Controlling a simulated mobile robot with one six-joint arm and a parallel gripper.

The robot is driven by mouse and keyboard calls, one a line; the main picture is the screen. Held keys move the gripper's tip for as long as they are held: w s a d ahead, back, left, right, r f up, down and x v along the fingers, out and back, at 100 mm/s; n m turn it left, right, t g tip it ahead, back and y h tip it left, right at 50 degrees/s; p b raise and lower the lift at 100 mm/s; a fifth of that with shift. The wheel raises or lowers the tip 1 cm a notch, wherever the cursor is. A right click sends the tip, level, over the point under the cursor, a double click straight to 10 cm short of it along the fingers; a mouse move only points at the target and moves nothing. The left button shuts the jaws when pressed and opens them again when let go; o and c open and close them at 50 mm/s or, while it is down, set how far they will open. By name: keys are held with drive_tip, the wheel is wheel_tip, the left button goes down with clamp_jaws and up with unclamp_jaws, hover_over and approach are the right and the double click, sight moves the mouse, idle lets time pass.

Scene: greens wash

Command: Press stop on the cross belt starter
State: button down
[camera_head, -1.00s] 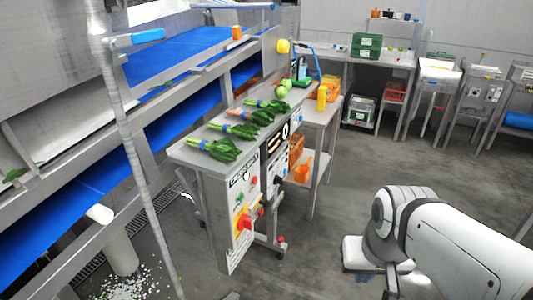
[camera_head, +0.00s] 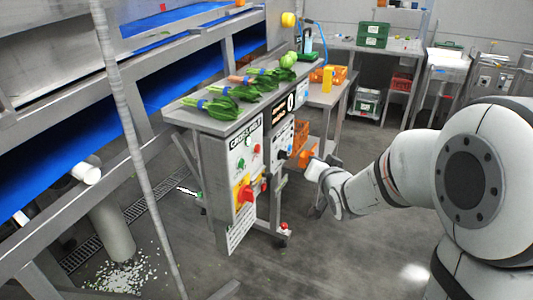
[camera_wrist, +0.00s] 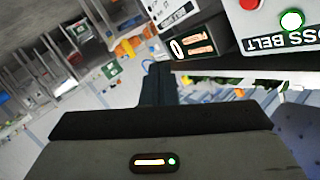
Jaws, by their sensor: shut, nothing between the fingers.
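The cross belt starter (camera_head: 233,205) is a pale panel on the end of the steel table. Its label (camera_head: 244,134) also shows upside down in the wrist view (camera_wrist: 282,43). It carries a red button (camera_head: 256,148), a green button (camera_head: 241,163) and a red rotary switch on yellow (camera_head: 245,193). In the wrist view, a red button (camera_wrist: 249,4) and a lit whitish-green lamp (camera_wrist: 291,20) show at the top right. My gripper (camera_wrist: 158,75) is shut and empty, apart from the panel. I cannot tell which button is marked stop.
A second control box (camera_head: 282,140) with a dark display stands right beside the starter. Bunches of greens (camera_head: 215,105) lie on the tabletop above. An orange crate (camera_head: 301,133) is on the side table's shelf. Open floor lies in front of the panel.

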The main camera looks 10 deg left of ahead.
sight(257, 148)
drive_tip(key=w+a+f+t+y+b, duration=0.2)
drive_tip(key=a+y, duration=0.2)
drive_tip(key=a, duration=0.1)
drive_tip(key=shift+w+t+b, duration=0.25)
drive_tip(key=shift+t+b, duration=0.1)
drive_tip(key=shift+t, duration=0.05)
drive_tip(key=shift+a, duration=0.2)
drive_tip(key=w+a, duration=0.3)
drive_tip(key=a, duration=0.5)
drive_tip(key=shift+p, duration=0.45)
drive_tip(key=shift+f, duration=0.1)
drive_tip(key=shift+w+a, duration=0.1)
idle(1.2)
